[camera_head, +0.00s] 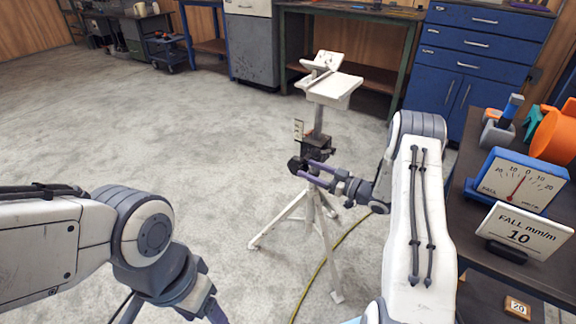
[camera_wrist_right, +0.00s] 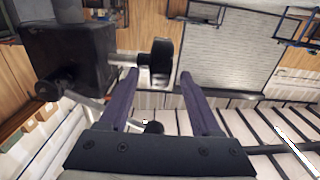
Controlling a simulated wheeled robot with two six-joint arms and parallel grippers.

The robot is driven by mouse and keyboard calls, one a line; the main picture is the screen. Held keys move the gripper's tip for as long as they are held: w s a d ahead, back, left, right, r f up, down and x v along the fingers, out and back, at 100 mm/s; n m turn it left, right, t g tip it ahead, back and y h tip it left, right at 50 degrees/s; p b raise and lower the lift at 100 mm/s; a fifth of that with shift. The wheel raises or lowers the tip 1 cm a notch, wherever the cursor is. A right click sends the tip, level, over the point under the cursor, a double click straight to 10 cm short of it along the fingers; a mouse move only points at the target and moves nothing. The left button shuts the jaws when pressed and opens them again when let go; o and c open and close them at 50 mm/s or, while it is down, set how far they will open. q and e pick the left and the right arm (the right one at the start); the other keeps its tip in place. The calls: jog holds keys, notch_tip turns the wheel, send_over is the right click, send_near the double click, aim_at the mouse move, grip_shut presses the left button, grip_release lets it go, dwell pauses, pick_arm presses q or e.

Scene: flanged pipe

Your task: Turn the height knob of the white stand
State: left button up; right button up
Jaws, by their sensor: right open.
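The white stand (camera_head: 318,212) is a tripod on the floor with a tilted white top plate (camera_head: 333,88) on a grey post. A black clamp block (camera_head: 318,148) sits on the post; it fills the upper left of the right wrist view (camera_wrist_right: 68,55). A black knob (camera_head: 295,165) sticks out from this block on a short shaft. My right gripper (camera_head: 305,168) is open, its purple fingers reaching the knob. In the right wrist view the knob (camera_wrist_right: 161,62) lies between the fingertips, with gaps showing on both sides.
A dark bench at right holds a blue dial gauge (camera_head: 517,182), a white card (camera_head: 522,230) reading "FALL mm/m 10" and an orange pipe part (camera_head: 553,135). A yellow cable (camera_head: 322,262) lies by the stand. The floor left of the stand is clear.

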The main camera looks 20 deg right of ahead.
aim_at(290, 161)
jog(key=b+x, duration=0.1)
jog(key=x, duration=0.7)
jog(key=shift+c, duration=0.3)
grip_shut()
